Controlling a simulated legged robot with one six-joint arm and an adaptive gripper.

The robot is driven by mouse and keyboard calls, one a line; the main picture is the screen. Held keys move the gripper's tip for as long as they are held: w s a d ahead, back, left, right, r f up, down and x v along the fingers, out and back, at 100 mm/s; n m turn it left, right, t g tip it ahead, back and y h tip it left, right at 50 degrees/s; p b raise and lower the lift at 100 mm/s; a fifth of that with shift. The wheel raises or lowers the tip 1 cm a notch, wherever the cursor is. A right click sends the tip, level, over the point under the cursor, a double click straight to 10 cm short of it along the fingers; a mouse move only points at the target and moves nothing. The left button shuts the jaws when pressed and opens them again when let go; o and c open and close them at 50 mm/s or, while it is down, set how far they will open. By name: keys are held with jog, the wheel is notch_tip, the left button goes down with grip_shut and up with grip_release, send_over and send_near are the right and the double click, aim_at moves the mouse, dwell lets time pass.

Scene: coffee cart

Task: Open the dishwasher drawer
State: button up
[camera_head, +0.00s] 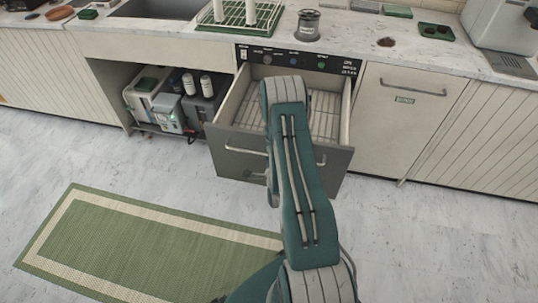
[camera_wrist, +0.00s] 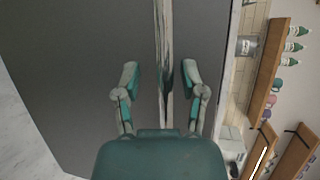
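The dishwasher drawer (camera_head: 228,163) is pulled well out from under the control panel (camera_head: 298,61) in the head view, showing its wire-racked inside. Its front handle (camera_head: 247,152) shows on both sides of my teal arm, which hides the middle. In the wrist view the handle (camera_wrist: 162,45) is a pale upright bar across the grey front (camera_wrist: 80,70). My gripper (camera_wrist: 160,76) is open, with one finger on each side of the bar and a visible gap to each. The head view does not show my fingers.
A green mat (camera_head: 150,250) lies on the floor at the left. An open bay (camera_head: 170,100) with containers is left of the drawer. A closed cabinet door (camera_head: 405,120) is to its right. A grinder-like metal canister (camera_head: 307,26) stands on the counter above.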

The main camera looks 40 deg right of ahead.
jog(key=shift+r, duration=0.1)
jog(key=v, duration=1.1)
jog(key=shift+s+a, duration=0.2)
jog(key=shift+s, duration=0.2)
jog(key=w+a+r+n+g+y, duration=0.2)
jog(key=w+r+n+y, duration=0.1)
jog(key=w+r+n, duration=0.5)
jog(key=w+a+r+n+g+y, duration=0.15)
jog(key=a+r+n, duration=0.4)
jog(key=r, duration=0.75)
jog(key=s+a+r+n+g+y, duration=0.1)
jog(key=s+a+r+n, duration=0.4)
jog(key=s, duration=0.5)
jog(key=s+a+r+n+g+y, duration=0.1)
jog(key=s+a+r+n+g, duration=0.3)
jog(key=s+r, duration=0.6)
jog(key=shift+s+a+r+n+y, duration=0.35)
jog(key=shift+s+a+n, duration=0.5)
jog(key=shift+a, duration=0.35)
